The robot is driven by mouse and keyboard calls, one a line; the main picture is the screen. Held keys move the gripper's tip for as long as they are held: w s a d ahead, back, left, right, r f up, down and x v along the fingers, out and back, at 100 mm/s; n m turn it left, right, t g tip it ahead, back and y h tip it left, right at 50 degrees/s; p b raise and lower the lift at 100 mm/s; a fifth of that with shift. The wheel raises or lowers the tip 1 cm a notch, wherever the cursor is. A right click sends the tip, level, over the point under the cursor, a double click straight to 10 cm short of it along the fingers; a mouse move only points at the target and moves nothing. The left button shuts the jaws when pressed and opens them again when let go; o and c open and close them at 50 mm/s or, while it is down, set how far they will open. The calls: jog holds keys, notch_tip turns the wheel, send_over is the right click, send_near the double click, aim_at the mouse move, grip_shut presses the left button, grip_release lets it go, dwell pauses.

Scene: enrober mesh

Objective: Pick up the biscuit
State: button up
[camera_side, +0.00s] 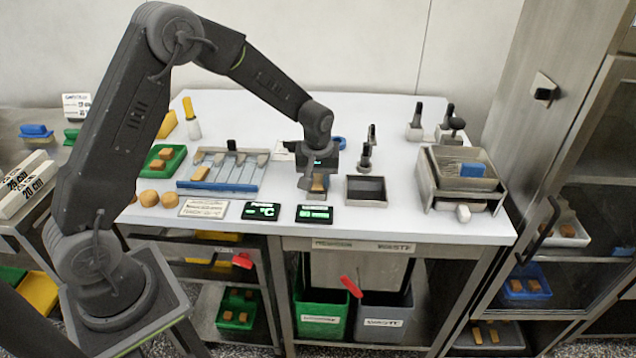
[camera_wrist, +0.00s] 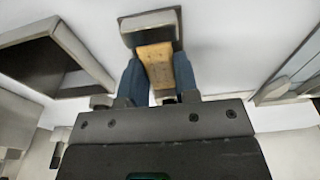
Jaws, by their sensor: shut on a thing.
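A golden-brown rectangular biscuit (camera_wrist: 157,66) shows in the wrist view between the blue-grey fingers of my gripper (camera_wrist: 152,82). My gripper is shut on the biscuit, with a finger on each of its long sides. The far end of the biscuit lies over or against a small grey block with a pale top; I cannot tell if they touch. In the side view my gripper (camera_side: 318,184) is low over the white table (camera_side: 410,205), and the biscuit (camera_side: 318,182) is partly hidden by it.
A dark open tray (camera_side: 366,191) stands just right of my gripper. A blue-edged rack with metal strips (camera_side: 222,172) and a green tray (camera_side: 160,165) stand to the left. Two displays (camera_side: 314,214) (camera_side: 262,211) lie in front. A metal box (camera_side: 458,170) stands at the right.

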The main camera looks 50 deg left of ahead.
jog(key=shift+r, duration=0.6)
notch_tip(320, 180, up, 3)
jog(key=shift+f, duration=0.1)
jog(key=s+a+r, duration=0.6)
jog(key=a+r, duration=0.1)
jog(key=a, duration=0.2)
jog(key=shift+s+a, duration=0.3)
jog(key=shift+a, duration=0.05)
send_over(319, 179)
jog(key=w+a, duration=0.1)
jog(key=w+d, duration=0.3)
jog(key=d, duration=0.3)
jog(key=w+d, duration=0.3)
jog(key=d, duration=0.3)
jog(key=shift+s+d+f, duration=0.1)
jog(key=shift+s+f, duration=0.05)
jog(key=shift+f, duration=1.15)
jog(key=shift+s+f, duration=0.1)
jog(key=shift+f, duration=1.15)
